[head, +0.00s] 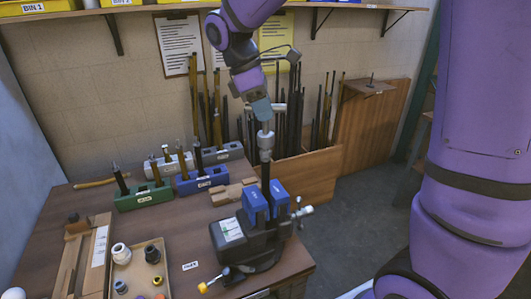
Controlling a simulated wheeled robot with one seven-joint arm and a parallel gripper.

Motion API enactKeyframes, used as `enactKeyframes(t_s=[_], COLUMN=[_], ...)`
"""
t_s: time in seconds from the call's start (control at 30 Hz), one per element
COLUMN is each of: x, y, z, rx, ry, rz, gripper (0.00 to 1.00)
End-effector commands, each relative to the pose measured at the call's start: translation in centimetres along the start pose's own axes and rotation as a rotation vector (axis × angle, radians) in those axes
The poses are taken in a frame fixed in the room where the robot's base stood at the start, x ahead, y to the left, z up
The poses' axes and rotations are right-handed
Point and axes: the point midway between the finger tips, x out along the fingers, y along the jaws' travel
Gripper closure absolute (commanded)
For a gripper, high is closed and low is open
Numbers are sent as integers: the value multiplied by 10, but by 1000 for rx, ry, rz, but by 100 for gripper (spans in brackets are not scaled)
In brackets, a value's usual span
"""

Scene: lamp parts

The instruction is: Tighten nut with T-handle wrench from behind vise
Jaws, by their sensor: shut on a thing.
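The vise (238,243) stands at the right front of the bench, with a dark body and blue jaws (254,203). A dark upright rod (265,174) rises from between the jaws. The T-handle wrench (265,143) is pale grey and stands about upright over the rod's top, its crossbar up at my gripper. My gripper (263,108) is shut on the wrench's top end, above the vise. The nut cannot be made out; the wrench's lower end covers the top of the rod.
Green, blue and grey tool blocks (146,195) with upright tools stand behind the vise on the left. A tray (137,265) of small parts lies left of the vise. A wooden bin of long rods (311,172) stands behind. Open floor lies right of the bench.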

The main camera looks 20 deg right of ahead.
Motion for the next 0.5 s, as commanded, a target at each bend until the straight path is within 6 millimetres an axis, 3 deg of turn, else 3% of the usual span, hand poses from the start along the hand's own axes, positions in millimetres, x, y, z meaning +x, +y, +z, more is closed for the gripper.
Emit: enactKeyframes(t_s=[0.5], x=[8], y=[1], z=[-4], rx=[0], ry=[0], rz=[0], gripper=[100])
